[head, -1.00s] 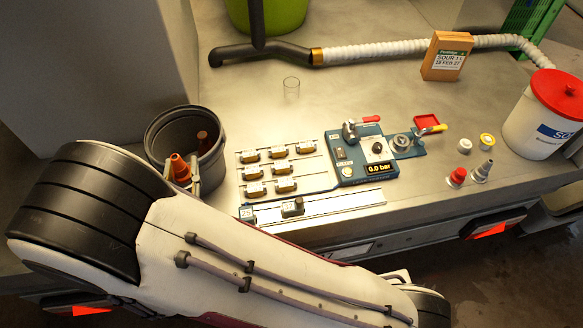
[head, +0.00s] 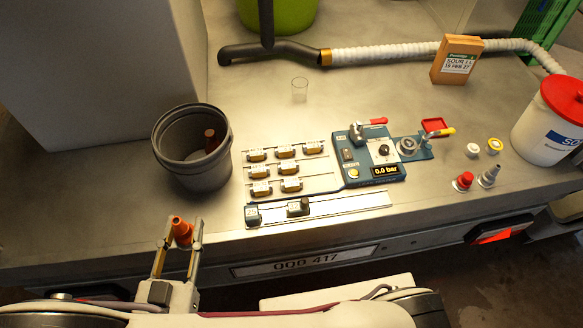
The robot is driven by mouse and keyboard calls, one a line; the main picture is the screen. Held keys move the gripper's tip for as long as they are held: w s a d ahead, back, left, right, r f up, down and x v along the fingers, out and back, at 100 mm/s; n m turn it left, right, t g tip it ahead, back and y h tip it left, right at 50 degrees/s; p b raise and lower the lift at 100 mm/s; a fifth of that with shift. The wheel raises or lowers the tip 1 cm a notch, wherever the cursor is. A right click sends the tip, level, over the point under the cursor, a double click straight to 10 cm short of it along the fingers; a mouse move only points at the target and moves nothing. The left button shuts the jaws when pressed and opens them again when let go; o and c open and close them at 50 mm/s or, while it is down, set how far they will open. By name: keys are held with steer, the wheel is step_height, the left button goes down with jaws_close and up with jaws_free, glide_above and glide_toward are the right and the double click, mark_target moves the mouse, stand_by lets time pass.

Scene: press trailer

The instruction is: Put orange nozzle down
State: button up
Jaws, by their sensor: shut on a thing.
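The orange nozzle (head: 181,230) is an orange cone held between the fingers of my gripper (head: 182,243), at the lower left of the head view. My gripper is shut on it. The nozzle appears near the counter's front edge, in front of the dark grey bucket (head: 192,172) and apart from it. I cannot tell its exact height over the counter. A red nozzle (head: 463,181) and a grey nozzle (head: 489,174) stand upright at the right of the counter.
A brown object (head: 210,139) is inside the bucket. A blue control panel (head: 367,155) reads 0.0 bar, beside rows of small parts (head: 287,169). A clear glass (head: 300,89) stands behind. A white tub (head: 548,125) is at right. Bare counter (head: 85,180) lies left of the bucket.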

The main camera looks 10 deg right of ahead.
step_height(320, 180, down, 17)
stand_by(0.7)
steer(key=shift+w+r, duration=0.1)
stand_by(0.4)
glide_above(220, 206)
steer(key=shift+s+a, duration=0.1)
steer(key=shift+s, duration=0.35)
stand_by(0.4)
steer(key=shift+w, duration=0.1)
steer(key=shift+w, duration=0.25)
steer(key=shift+w+f, duration=0.15)
steer(key=shift+f, duration=1.6)
steer(key=shift+f, duration=0.1)
